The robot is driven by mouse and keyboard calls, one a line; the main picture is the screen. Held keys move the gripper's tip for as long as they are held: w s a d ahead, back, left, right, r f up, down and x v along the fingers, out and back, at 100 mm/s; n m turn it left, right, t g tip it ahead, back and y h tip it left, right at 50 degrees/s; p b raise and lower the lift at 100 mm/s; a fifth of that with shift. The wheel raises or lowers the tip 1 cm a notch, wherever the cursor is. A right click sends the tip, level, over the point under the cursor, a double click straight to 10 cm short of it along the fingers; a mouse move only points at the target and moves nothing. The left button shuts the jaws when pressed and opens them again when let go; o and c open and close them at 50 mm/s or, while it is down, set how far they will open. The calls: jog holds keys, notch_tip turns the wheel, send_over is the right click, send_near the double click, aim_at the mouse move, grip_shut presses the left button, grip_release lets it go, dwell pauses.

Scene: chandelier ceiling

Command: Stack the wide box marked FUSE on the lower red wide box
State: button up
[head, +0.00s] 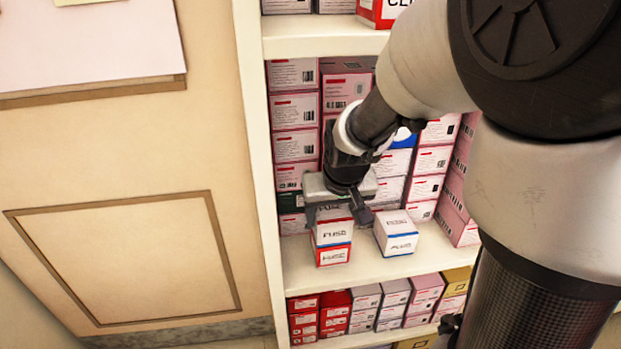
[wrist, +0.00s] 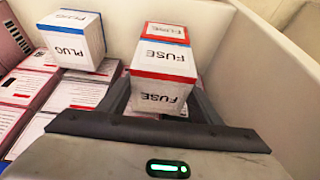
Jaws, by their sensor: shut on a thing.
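My gripper (head: 337,212) is shut on the wide white box marked FUSE (head: 333,233), with one finger on each side of it. This box has a red upper edge and a blue lower edge; the wrist view shows two of its FUSE faces (wrist: 162,58) between the fingers (wrist: 160,94). The lower red wide box (head: 334,257), edged in red, is directly under it at the shelf's front and shows beyond it in the wrist view (wrist: 166,31). The two look aligned and close together. I cannot tell whether they touch, and the lower box's top is hidden.
A white box with blue edges (head: 396,233), marked PLUG in the wrist view (wrist: 72,38), stands just right of the stack. Stacked cartons (head: 295,110) fill the shelf behind. The shelf's left wall (head: 262,150) is close to the stack. Bare shelf (head: 368,262) shows in front.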

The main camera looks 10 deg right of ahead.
jog(key=o, duration=1.1)
jog(key=shift+f, duration=0.15)
jog(key=shift+r+p, duration=0.3)
jog(key=shift+r, duration=0.15)
jog(key=p+v, duration=0.3)
jog(key=v, duration=0.8)
jog(key=s+r+t, duration=0.1)
jog(key=s+r, duration=0.4)
jog(key=s, duration=0.9)
jog(key=shift+r, duration=0.25)
